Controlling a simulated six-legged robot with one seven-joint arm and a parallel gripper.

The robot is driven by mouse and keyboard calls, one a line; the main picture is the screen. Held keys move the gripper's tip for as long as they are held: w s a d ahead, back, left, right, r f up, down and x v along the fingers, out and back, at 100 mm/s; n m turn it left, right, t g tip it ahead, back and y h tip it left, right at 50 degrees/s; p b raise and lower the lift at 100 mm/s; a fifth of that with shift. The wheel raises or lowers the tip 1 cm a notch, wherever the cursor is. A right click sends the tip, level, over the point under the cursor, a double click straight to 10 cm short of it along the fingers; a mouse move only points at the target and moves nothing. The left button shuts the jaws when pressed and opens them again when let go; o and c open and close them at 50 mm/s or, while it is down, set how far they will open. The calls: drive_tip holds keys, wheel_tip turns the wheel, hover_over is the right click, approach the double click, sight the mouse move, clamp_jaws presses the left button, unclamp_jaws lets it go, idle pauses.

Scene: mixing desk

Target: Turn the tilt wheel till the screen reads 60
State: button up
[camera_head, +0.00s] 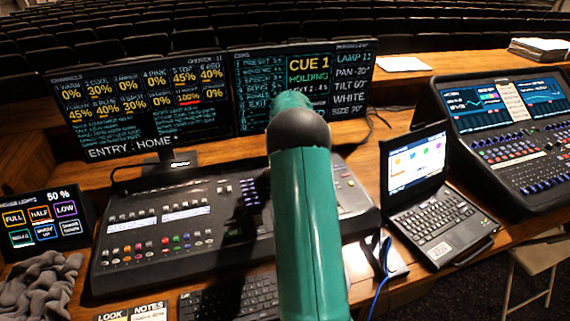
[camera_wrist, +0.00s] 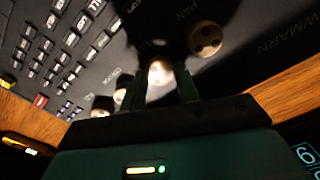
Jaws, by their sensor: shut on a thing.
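The right-hand screen (camera_head: 262,95) at the back of the desk has a column reading LAMP 11, PAN -20, TILT 60, WHITE and SIZE; the tilt readout (camera_head: 350,85) appears to be 60. In the wrist view my gripper (camera_wrist: 161,82) has its two fingers closed around a round knob, the tilt wheel (camera_wrist: 158,74), with a pale lit face showing between them. The wheel's own label is hidden. Another wheel (camera_wrist: 206,38) stands to its upper right, near the word PAN. In the head view my green arm hides the gripper and the wheels.
The lighting console (camera_head: 140,262) lies under my arm, with a keyboard (camera_head: 235,300) in front. A laptop (camera_head: 425,200) and a sound mixer (camera_head: 510,140) are at right. A small touch panel (camera_head: 45,222) and a grey cloth (camera_head: 40,285) are at left.

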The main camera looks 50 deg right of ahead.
drive_tip(key=o, duration=1)
drive_tip(key=shift+r, duration=6.95)
drive_tip(key=shift+a, duration=0.1)
